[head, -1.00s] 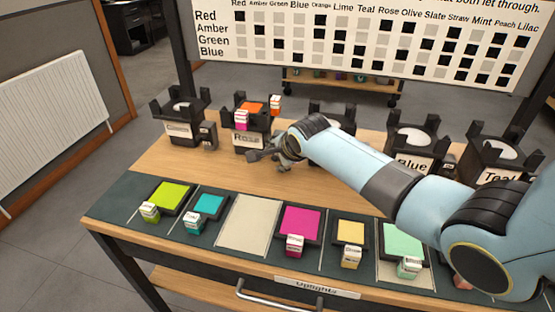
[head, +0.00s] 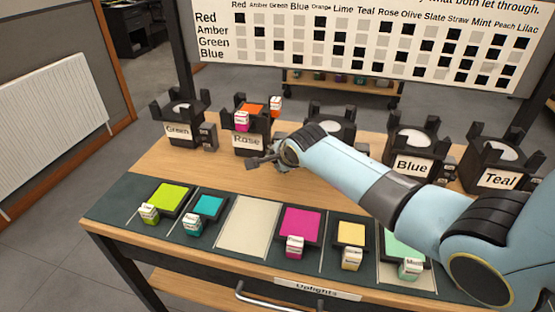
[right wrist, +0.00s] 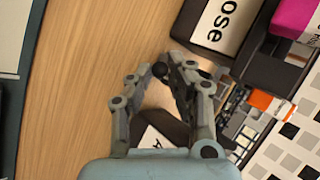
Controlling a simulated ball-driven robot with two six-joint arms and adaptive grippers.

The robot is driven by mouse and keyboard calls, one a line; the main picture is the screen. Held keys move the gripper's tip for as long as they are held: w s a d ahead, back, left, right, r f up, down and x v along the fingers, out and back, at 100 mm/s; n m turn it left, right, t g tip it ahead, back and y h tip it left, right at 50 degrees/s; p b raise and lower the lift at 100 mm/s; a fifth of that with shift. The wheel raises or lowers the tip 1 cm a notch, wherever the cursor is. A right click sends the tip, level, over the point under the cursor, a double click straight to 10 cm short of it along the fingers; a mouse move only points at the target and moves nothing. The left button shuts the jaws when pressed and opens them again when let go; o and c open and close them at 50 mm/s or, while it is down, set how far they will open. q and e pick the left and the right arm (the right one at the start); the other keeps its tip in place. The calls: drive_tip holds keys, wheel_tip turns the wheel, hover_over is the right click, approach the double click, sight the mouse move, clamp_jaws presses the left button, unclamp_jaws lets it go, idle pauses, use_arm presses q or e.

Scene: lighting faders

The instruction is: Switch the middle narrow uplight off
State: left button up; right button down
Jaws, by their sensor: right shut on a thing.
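Several black pronged uplights stand in a row along the back of the table. The middle one (head: 343,130) is partly behind my right arm, so its label is hidden in the head view. To its left is the uplight labelled Rose (head: 247,141), with an orange top. My right gripper (head: 262,161) is low in front of Rose, at its right side. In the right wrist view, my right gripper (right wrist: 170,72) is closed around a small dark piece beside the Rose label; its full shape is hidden. My left gripper is out of view.
Other uplights are labelled Green (head: 178,131), Blue (head: 413,166) and Teal (head: 498,180). Colour filters, such as a lime one (head: 171,197) and a pink one (head: 301,221), lie along the front mat. Bare wood (head: 205,170) lies between the rows.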

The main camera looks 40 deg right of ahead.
drive_tip(key=shift+f+n+t+h+b, duration=0.3)
drive_tip(key=shift+f+t+h+b, duration=0.15)
drive_tip(key=shift+f+b, duration=0.5)
drive_tip(key=shift+r+t+h+b, duration=0.25)
drive_tip(key=shift+b, duration=0.3)
drive_tip(key=shift+r, duration=0.1)
drive_tip(key=c, duration=1.2)
unclamp_jaws()
drive_tip(key=shift+c, duration=0.2)
